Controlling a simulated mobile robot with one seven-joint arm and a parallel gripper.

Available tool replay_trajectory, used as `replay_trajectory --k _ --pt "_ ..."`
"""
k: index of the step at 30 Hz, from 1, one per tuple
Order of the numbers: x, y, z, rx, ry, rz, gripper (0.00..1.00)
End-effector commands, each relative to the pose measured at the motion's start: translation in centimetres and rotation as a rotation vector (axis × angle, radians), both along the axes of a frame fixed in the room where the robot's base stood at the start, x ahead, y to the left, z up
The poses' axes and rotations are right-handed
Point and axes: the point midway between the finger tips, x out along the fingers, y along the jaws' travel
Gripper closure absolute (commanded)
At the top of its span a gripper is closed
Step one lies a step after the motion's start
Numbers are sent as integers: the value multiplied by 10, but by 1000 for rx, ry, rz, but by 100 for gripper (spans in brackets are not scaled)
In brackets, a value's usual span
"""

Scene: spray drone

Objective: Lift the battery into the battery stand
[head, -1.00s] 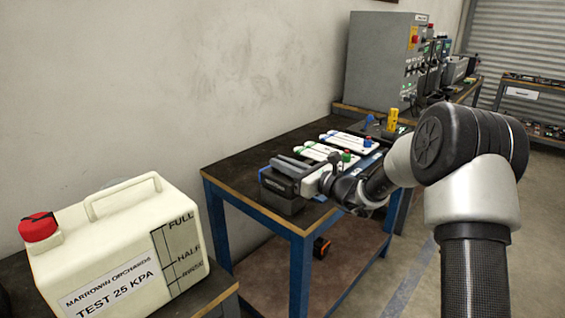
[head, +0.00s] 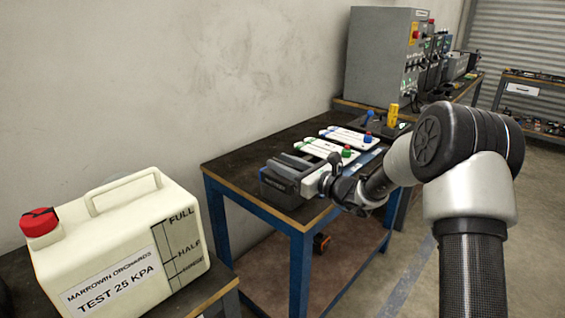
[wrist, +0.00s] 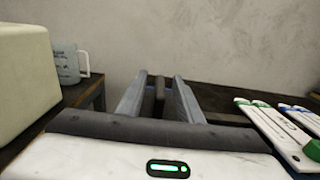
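The dark battery (head: 277,182) sits low in the grey battery stand (head: 285,197) at the near end of the workbench in the head view; I can hardly tell where one ends and the other begins. My gripper (head: 284,164) is over its top, coming from the right. In the wrist view my gripper (wrist: 158,98) is open, with its two grey fingers on either side of a narrow dark bar (wrist: 155,97), seemingly the battery's handle. Gaps show between the bar and the fingers. The gripper's white body hides the battery's lower part in the wrist view.
White trays with green (head: 328,148) and blue (head: 347,134) marks lie behind on the bench (head: 238,165). A cream tank (head: 115,245) stands at the front left. A mug (wrist: 67,62) shows in the wrist view. The bench's left part is bare.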

Motion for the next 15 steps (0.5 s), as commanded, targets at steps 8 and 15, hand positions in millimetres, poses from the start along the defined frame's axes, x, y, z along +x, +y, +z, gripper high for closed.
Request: replay_trajectory --k 8,15 --pt "-15 -22 2 2 1 -4 67" --pt "-51 -68 4 2 -2 -4 67"
